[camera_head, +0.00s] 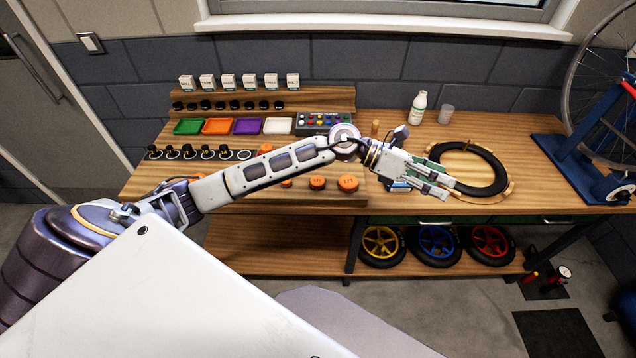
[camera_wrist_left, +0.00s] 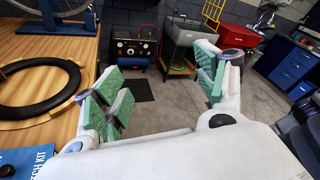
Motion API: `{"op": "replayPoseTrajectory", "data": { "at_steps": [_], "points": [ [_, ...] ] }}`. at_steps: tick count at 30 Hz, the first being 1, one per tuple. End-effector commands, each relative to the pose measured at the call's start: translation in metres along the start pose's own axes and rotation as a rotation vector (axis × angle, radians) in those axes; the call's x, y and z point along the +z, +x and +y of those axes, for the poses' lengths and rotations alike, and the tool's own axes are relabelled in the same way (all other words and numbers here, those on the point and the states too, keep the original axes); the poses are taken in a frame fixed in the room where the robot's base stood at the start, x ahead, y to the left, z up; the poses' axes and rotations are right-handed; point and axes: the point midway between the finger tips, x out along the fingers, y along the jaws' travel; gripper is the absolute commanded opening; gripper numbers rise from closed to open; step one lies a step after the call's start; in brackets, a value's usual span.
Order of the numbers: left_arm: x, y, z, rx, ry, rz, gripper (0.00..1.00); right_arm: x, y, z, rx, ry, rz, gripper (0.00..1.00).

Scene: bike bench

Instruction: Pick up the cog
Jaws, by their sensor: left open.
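I cannot make out a cog for certain in either view. Small dark round parts (camera_head: 206,153) stand in a row at the bench's left front, too small to tell apart. My left gripper (camera_head: 440,181) is open and empty at the bench's front edge, beside the black tyre (camera_head: 488,170). In the left wrist view the left gripper's green-padded fingers (camera_wrist_left: 160,90) are wide apart with only floor between them. My left arm crosses the bench and hides part of its middle. My right gripper is not in view.
Green, orange, purple and white trays (camera_head: 278,126) sit at the back left. Orange round pieces (camera_head: 348,183) lie near the front. A white bottle (camera_head: 418,107) and a cup (camera_head: 446,114) stand at the back. A blue wheel stand (camera_head: 572,147) occupies the right end.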

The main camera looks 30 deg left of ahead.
Motion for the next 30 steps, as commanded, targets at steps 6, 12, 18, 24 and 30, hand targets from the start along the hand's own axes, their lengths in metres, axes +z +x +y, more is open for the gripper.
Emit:
{"op": "replayPoseTrajectory", "data": {
  "at_steps": [6, 12, 18, 24, 30],
  "points": [
    [-0.031, -0.025, 0.025, 0.051, 0.168, 0.264, 0.72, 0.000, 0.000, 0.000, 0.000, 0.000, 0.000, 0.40],
    [-0.055, -0.063, 0.055, 0.111, 0.286, 0.509, 0.72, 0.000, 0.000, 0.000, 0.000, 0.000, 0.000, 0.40],
    [-0.070, -0.118, 0.087, 0.183, 0.365, 0.758, 0.72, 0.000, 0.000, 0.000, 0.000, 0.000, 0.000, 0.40],
    [-0.073, -0.186, 0.114, 0.268, 0.402, 1.004, 0.72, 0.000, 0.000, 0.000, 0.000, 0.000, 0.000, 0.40],
    [-0.068, -0.255, 0.130, 0.348, 0.395, 1.221, 0.72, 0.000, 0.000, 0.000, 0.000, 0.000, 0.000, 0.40]
  ]
}}
